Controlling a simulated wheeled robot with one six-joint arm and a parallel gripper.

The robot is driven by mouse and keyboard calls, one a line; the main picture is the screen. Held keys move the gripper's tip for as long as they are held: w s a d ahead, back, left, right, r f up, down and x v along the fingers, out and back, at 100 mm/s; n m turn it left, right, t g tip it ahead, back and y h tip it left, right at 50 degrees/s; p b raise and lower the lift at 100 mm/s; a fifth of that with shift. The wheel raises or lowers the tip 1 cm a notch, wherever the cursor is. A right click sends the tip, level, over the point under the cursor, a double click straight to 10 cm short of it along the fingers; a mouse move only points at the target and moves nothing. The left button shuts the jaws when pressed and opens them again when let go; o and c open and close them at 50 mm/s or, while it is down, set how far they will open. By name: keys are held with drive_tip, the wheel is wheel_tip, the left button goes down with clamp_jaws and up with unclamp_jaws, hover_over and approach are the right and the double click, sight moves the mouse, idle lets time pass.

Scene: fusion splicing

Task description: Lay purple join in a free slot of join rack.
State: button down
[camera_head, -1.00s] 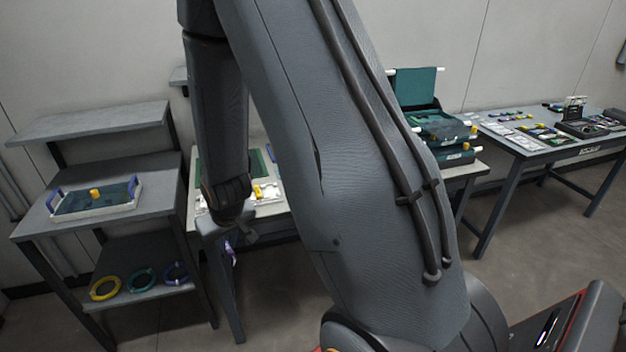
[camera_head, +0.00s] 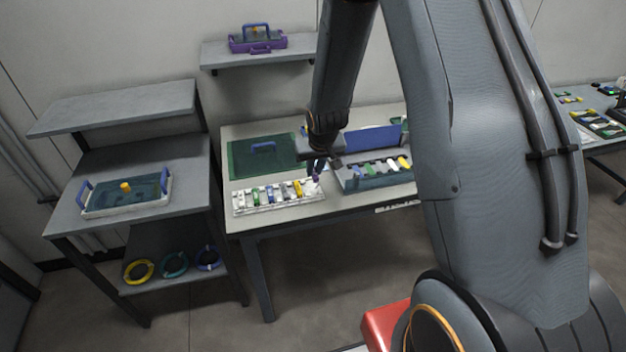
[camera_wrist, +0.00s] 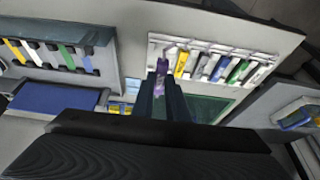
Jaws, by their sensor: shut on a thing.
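My gripper (camera_head: 318,168) is over the right end of the white join rack (camera_head: 270,208) in the head view. In the wrist view my gripper (camera_wrist: 163,88) is shut on the purple join (camera_wrist: 162,75), which sticks out between the fingertips. The join shows as a small purple spot in the head view (camera_head: 316,178). In the wrist view it overlaps the left end of the rack (camera_wrist: 225,47), beside a yellow join (camera_wrist: 181,64). I cannot tell whether the held join touches the rack.
A grey case with a blue lid (camera_head: 372,139) and several coloured joins stands right of the rack. A green mat (camera_head: 250,160) lies behind the rack. A side bench on the left bears a tray (camera_head: 125,212). A wall shelf (camera_head: 258,53) holds a purple carrier.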

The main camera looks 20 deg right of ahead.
sight(311, 194)
drive_tip(key=shift+w+d+r+p, duration=0.1)
drive_tip(key=shift+w+r+p, duration=0.8)
drive_tip(key=shift+r, duration=0.1)
drive_tip(key=shift+w, duration=0.35)
wheel_tip(311, 194, down, 3)
drive_tip(key=shift+w+f+b, duration=0.1)
drive_tip(key=shift+w+b, duration=0.05)
drive_tip(key=shift+b, duration=1.05)
wheel_tip(311, 194, down, 2)
drive_tip(key=b, duration=0.3)
drive_tip(key=shift+f+b, duration=0.25)
drive_tip(key=shift+b, duration=0.15)
wheel_tip(311, 194, down, 4)
drive_tip(key=b, duration=0.5)
drive_tip(key=shift+b, duration=0.35)
drive_tip(key=shift+f, duration=0.15)
drive_tip(key=c, duration=1.8)
unclamp_jaws()
drive_tip(key=shift+o, duration=0.3)
